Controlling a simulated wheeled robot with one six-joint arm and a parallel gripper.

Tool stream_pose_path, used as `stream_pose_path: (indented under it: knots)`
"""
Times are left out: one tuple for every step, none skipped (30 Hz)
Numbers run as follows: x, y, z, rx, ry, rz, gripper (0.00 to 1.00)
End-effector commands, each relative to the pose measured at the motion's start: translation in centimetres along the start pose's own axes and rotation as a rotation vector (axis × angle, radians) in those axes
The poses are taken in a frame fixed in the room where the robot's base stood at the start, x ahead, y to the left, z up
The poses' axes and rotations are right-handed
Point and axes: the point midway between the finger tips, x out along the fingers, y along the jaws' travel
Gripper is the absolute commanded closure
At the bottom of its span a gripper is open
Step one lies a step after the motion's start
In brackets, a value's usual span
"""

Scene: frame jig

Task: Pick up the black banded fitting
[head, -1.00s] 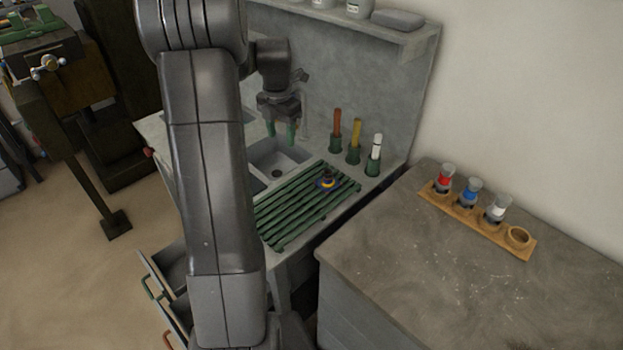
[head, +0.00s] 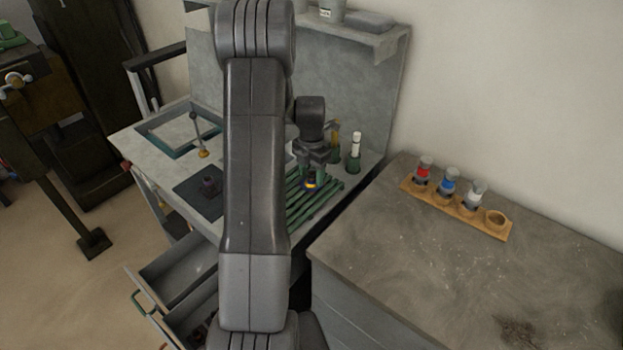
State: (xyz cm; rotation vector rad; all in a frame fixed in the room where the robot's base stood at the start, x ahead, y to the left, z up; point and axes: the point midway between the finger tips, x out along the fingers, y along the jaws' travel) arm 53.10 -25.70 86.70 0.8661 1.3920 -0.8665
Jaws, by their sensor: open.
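A small dark fitting with a yellow-orange band and some blue (head: 311,184) sits on the green slatted rack (head: 303,212); its black parts are too small to tell clearly. My gripper (head: 313,174) is open, pointing down right above this fitting. Its fingertips overlap the top of the fitting in the view, so I cannot tell whether they are around it or still above it. It holds nothing that I can see.
Green holders with a yellow-handled tool (head: 335,130) and a white-handled tool (head: 355,146) stand close behind my gripper. A wooden rack (head: 408,187) with red, blue and white banded fittings and an empty hole stands on the right counter. An open drawer (head: 180,270) juts out below.

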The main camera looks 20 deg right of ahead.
Motion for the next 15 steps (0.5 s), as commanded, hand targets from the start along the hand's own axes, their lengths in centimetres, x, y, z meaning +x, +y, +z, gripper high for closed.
stream_pose_path:
  knots:
    - [0.09, 0.0, 0.0, 0.0, 0.0, 0.0, 0.49]
    - [0.1, 0.0, 0.0, 0.0, 0.0, 0.0, 0.49]
    - [0.1, 0.01, 0.0, 0.0, 0.0, 0.0, 0.49]
    - [0.1, 0.01, 0.0, 0.0, 0.0, 0.0, 0.49]
    - [0.1, 0.01, 0.0, 0.0, 0.0, 0.0, 0.49]
    - [0.1, 0.0, 0.0, 0.0, 0.0, 0.0, 0.49]
    - [0.09, 0.01, 0.0, 0.0, 0.0, 0.0, 0.55]
    - [0.09, 0.0, 0.0, 0.0, 0.0, 0.0, 0.61]
    - [0.09, 0.01, 0.0, 0.0, 0.0, 0.0, 0.69]
    - [0.09, 0.0, 0.0, 0.0, 0.0, 0.0, 0.74]
    - [0.09, 0.0, 0.0, 0.0, 0.0, 0.0, 0.8]
    - [0.08, 0.01, 0.0, 0.0, 0.0, 0.0, 0.88]
    - [0.08, 0.01, 0.0, 0.0, 0.0, 0.0, 0.94]
    - [0.08, 0.01, 0.0, 0.0, 0.0, 0.0, 1.0]
    - [0.05, 0.02, 0.01, 0.0, -0.001, 0.001, 1.0]
